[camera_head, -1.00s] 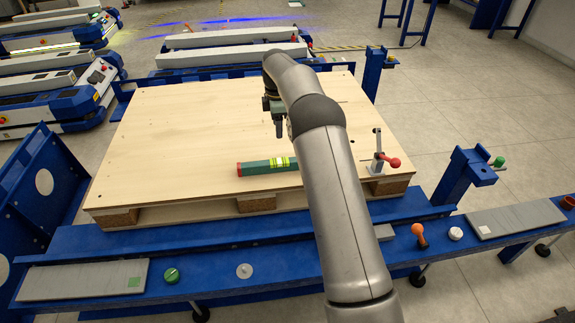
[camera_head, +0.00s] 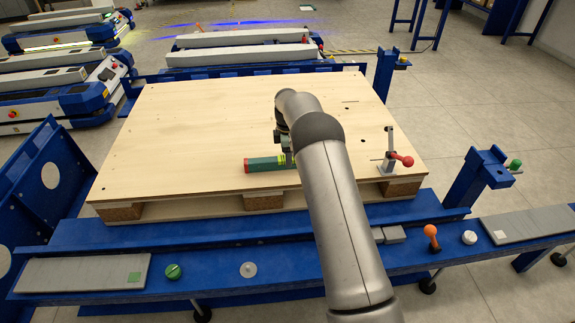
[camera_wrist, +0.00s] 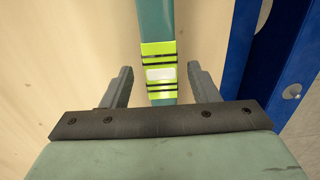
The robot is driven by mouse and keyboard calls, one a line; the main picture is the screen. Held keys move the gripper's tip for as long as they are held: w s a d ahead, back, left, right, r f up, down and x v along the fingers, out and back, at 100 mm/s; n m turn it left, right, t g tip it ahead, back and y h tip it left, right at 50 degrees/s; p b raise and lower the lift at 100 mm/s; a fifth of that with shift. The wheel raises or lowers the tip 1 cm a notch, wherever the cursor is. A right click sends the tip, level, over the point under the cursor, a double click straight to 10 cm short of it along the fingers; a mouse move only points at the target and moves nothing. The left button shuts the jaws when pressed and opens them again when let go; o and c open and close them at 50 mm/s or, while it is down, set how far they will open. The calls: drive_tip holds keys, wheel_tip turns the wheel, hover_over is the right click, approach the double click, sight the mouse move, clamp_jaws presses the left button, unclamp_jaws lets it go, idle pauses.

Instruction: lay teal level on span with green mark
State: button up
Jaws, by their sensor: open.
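The teal level (camera_head: 264,164) lies on the wooden pallet top near its front edge. It has a red end cap at its left end in the head view. In the wrist view the level (camera_wrist: 154,22) runs away from me, with yellow-green bands and a pale window between my fingers. My gripper (camera_wrist: 159,82) is open, one finger on each side of the level, with gaps showing. In the head view my arm hides the level's right end. The grey span with the green mark (camera_head: 75,273) is at the front left on the blue beam.
Another grey span (camera_head: 530,224) with a white mark is at the right. A green knob (camera_head: 173,271), a metal disc (camera_head: 248,269), an orange knob (camera_head: 431,234) and a white knob (camera_head: 469,238) line the blue beam. A red-handled clamp (camera_head: 391,155) stands on the pallet's right.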

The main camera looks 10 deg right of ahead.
wheel_tip(320, 180, down, 3)
drive_tip(key=shift+r, duration=0.1)
drive_tip(key=shift+c, duration=0.3)
clamp_jaws()
drive_tip(key=shift+r, duration=0.1)
